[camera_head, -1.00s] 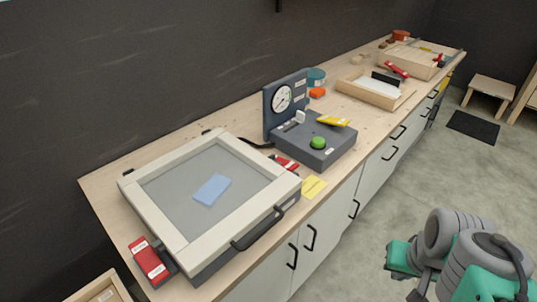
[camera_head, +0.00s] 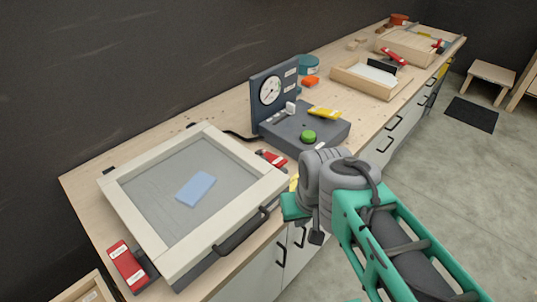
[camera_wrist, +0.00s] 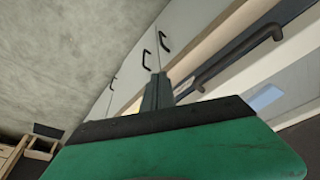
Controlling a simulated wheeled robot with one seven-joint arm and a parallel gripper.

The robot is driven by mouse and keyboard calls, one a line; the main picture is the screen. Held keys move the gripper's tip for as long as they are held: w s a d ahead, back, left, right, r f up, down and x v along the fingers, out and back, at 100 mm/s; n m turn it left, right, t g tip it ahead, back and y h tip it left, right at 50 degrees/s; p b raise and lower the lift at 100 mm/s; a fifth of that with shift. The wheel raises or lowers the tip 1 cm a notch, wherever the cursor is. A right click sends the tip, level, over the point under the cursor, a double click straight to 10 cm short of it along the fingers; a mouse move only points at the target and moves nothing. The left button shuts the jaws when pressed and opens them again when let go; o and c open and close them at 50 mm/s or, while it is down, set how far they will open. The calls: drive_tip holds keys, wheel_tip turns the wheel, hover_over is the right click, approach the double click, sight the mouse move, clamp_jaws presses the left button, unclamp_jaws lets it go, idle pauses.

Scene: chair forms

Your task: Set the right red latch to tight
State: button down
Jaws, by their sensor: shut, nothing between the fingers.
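The right red latch (camera_head: 274,159) sits at the right side of the framed unit (camera_head: 150,246), between it and the grey gauge box; its far end is partly hidden and its setting is too small to read. The left red latch (camera_head: 126,264) is at the unit's front left corner. My gripper (camera_wrist: 158,82) is shut and empty in the wrist view, its dark fingers together before the cabinet fronts. In the head view the green end of my arm (camera_head: 293,207) is just right of the unit's handle, below and apart from the right latch. The wrist view does not show the latch.
The grey gauge box (camera_head: 312,143) with a green button and yellow lever (camera_head: 323,113) stands behind the right latch. The unit's black handle (camera_head: 241,234) juts out at the front. A yellow label is partly hidden by my arm. Open floor lies to the right.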

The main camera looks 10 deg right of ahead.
drive_tip(key=w+n+t+y+b, duration=0.1)
drive_tip(key=w, duration=0.4)
drive_tip(key=w+d+n+t+y+b, duration=0.1)
drive_tip(key=w+n+y+b, duration=0.1)
drive_tip(key=w, duration=0.4)
drive_tip(key=w+f+n+t+y+b, duration=0.1)
drive_tip(key=w, duration=0.4)
drive_tip(key=shift+w+d+n+t+y+b, duration=0.3)
drive_tip(key=shift+d+n+t+b, duration=0.05)
drive_tip(key=shift+n+t+b, duration=0.05)
drive_tip(key=w+d+r+n+t+y+b, duration=0.1)
drive_tip(key=w+d+r+n+t+y, duration=0.1)
drive_tip(key=w+d+r+t, duration=0.1)
drive_tip(key=shift+w+d+r+y, duration=0.45)
drive_tip(key=shift+w+d, duration=0.1)
drive_tip(key=shift+d, duration=0.2)
